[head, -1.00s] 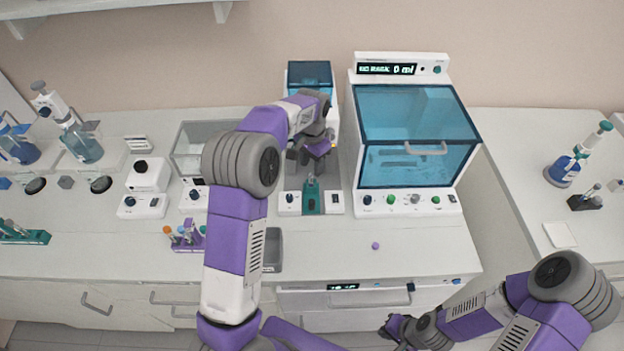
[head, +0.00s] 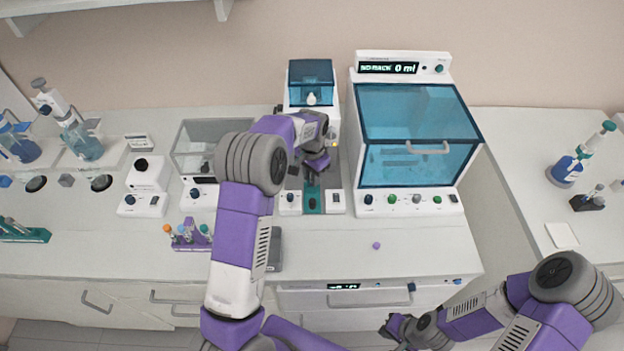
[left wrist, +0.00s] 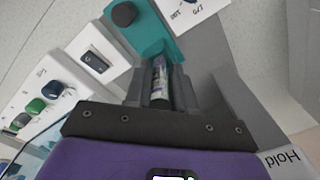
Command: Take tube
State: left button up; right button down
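A small capped tube (left wrist: 160,82) stands between the two fingers of my left gripper (left wrist: 161,92) in the left wrist view, its end toward the teal strip of the small white device. In the head view my left gripper (head: 313,172) is low over that teal strip (head: 312,203). The fingers lie close on both sides of the tube; whether they press on it cannot be made out. My right gripper (head: 392,329) is at the bottom of the head view, away from the bench top, too small to read.
A large machine with a blue glass door (head: 415,140) stands right of the small device (head: 311,85). A tube rack (head: 190,236) with several coloured caps is at the left. A small purple cap (head: 376,245) lies on the bench (head: 420,250), with clear room around it.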

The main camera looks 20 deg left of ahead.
pick_arm(q)
grip_shut()
notch_tip(320, 180, up, 18)
jog(key=p, duration=0.2)
dwell(0.4)
